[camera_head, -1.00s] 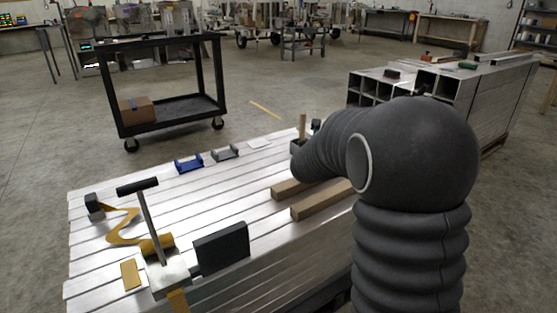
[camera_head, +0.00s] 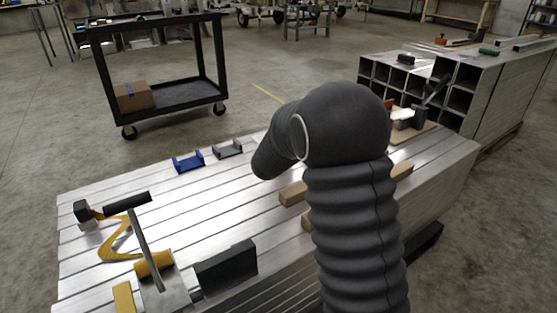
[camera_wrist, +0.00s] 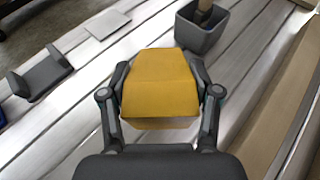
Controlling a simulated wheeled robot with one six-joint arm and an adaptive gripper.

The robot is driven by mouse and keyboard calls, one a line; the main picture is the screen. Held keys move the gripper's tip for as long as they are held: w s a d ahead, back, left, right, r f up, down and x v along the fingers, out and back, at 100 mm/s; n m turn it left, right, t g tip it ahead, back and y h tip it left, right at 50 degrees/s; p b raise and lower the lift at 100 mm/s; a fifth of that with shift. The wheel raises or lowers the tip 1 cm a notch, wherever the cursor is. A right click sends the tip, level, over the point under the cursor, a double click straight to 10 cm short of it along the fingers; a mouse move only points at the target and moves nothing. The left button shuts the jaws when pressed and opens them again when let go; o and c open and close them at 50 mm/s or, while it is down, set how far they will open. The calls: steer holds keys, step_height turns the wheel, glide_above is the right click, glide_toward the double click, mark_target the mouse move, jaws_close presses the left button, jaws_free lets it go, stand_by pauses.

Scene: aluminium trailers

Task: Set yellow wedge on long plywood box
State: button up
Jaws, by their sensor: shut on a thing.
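The yellow wedge (camera_wrist: 160,85) sits between the fingers of my gripper (camera_wrist: 158,98) in the wrist view. My gripper is shut on it, above the slatted aluminium surface. In the head view my arm hides both gripper and wedge. Two long plywood-coloured pieces lie on the surface, partly behind my arm; the nearer end of one shows in the head view (camera_head: 292,194). A long tan piece (camera_wrist: 282,88) runs along the right of the wrist view, beside and apart from the wedge. I cannot tell which is the long plywood box.
A grey bin (camera_wrist: 203,28) with a wooden piece stands ahead of the wedge. A grey bracket (camera_wrist: 40,74) and blue bracket (camera_head: 188,162) lie to the left. A black cart (camera_head: 185,95) stands behind.

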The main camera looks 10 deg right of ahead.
steer(key=shift+w+a+f, duration=0.2)
steer(key=shift+a, duration=0.2)
steer(key=shift+w+a+f, duration=0.15)
steer(key=shift+a+f, duration=0.05)
steer(key=shift+a, duration=0.15)
steer(key=shift+f, duration=2.05)
steer(key=shift+f+b, duration=0.15)
steer(key=shift+b, duration=0.15)
steer(key=o, duration=1.4)
